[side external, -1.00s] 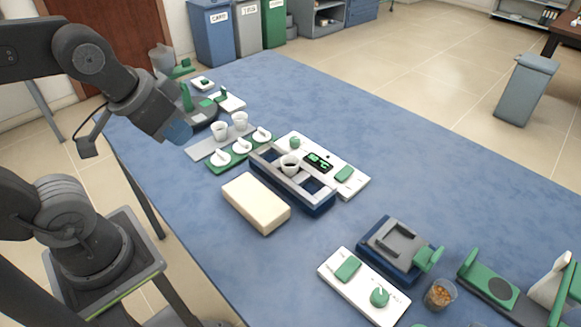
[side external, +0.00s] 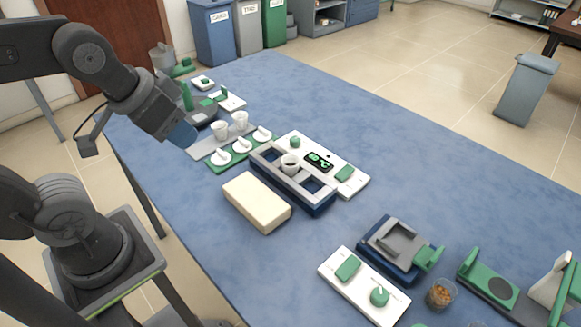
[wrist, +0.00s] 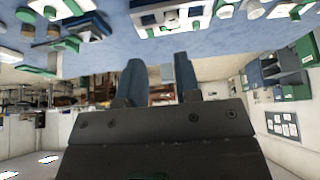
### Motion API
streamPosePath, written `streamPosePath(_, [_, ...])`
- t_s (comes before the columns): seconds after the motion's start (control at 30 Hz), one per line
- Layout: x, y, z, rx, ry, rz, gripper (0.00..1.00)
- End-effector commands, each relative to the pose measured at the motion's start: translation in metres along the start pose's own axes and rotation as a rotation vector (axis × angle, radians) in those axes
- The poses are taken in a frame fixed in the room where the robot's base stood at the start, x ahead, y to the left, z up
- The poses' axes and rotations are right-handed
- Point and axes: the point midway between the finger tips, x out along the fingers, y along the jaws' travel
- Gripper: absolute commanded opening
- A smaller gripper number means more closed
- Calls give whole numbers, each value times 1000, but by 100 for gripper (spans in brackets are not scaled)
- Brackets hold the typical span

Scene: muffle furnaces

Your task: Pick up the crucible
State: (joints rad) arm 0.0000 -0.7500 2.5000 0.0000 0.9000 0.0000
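A small white crucible with dark contents (side external: 290,164) stands upright in the blue and grey holder (side external: 318,208). Two more white crucibles, one on the left (side external: 220,130) and one on the right (side external: 240,120), stand upright on a grey plate (side external: 198,148). My gripper (side external: 186,140) hangs in the air to the left of these two, apart from them. In the wrist view, my gripper (wrist: 158,64) has its two blue fingers spread with nothing between them. The crucibles cannot be made out for certain in that view.
A green tray (side external: 215,169) holds white lids. A cream block (side external: 256,203) lies in front of the holder. A white control panel (side external: 325,164) is behind it. Another blue device (side external: 385,262) and a white panel (side external: 335,273) are nearer.

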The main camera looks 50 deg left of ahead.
Motion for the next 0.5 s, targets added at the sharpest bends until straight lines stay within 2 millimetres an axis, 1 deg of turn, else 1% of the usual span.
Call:
streamPosePath(0.03, [0, 0, 0, 0, 0, 0, 35])
streamPosePath(0.07, [0, 0, 0, 0, 0, 0, 38])
streamPosePath(0.5, [0, 0, 0, 0, 0, 0, 80])
